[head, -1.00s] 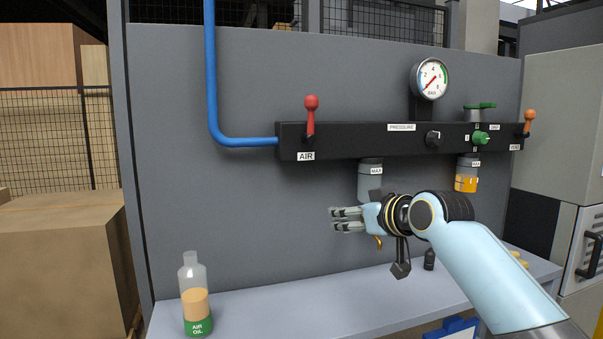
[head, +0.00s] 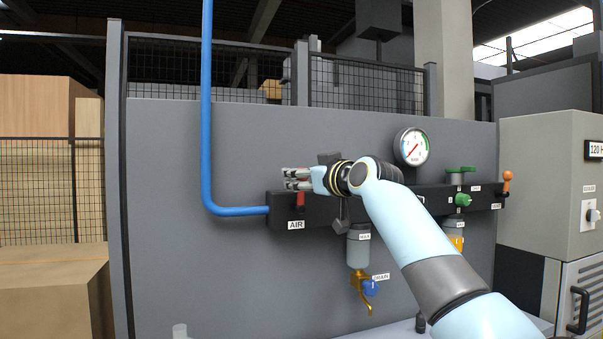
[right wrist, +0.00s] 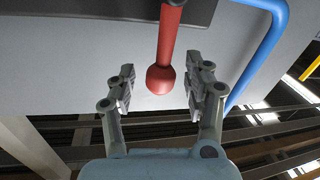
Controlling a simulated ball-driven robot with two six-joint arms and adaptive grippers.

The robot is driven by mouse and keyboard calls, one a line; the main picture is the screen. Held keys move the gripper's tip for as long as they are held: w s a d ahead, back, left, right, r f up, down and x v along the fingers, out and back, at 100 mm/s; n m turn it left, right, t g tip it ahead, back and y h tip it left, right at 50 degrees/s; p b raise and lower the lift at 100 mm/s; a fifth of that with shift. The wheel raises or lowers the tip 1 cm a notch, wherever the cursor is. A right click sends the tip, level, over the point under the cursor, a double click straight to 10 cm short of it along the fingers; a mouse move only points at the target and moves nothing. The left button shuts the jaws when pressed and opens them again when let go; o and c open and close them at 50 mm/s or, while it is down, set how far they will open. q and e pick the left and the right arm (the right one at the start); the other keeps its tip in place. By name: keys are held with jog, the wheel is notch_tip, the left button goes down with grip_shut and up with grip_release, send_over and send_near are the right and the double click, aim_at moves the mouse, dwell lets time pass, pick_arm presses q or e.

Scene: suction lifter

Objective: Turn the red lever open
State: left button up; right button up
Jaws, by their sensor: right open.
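The red lever (head: 300,200) stands on the black manifold bar above the AIR label. My right gripper (head: 297,179) covers its upper part in the head view. In the right wrist view the lever (right wrist: 170,40) shows its red shaft and round knob. The knob lies between the two fingers of my right gripper (right wrist: 161,72), with a gap on both sides. The gripper is open, and I see no contact with the knob. My left gripper is not in view.
A blue pipe (head: 207,120) runs down left of the lever and into the bar. A pressure gauge (head: 412,147), a green knob (head: 462,199) and an orange lever (head: 507,181) are to the right. A drain bowl (head: 358,250) hangs below the bar.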

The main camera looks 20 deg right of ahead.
jog(key=shift+w+a, duration=0.15)
jog(key=shift+w, duration=0.25)
jog(key=shift+c, duration=0.4)
grip_shut()
jog(key=shift+w+f, duration=0.1)
jog(key=shift+f, duration=0.05)
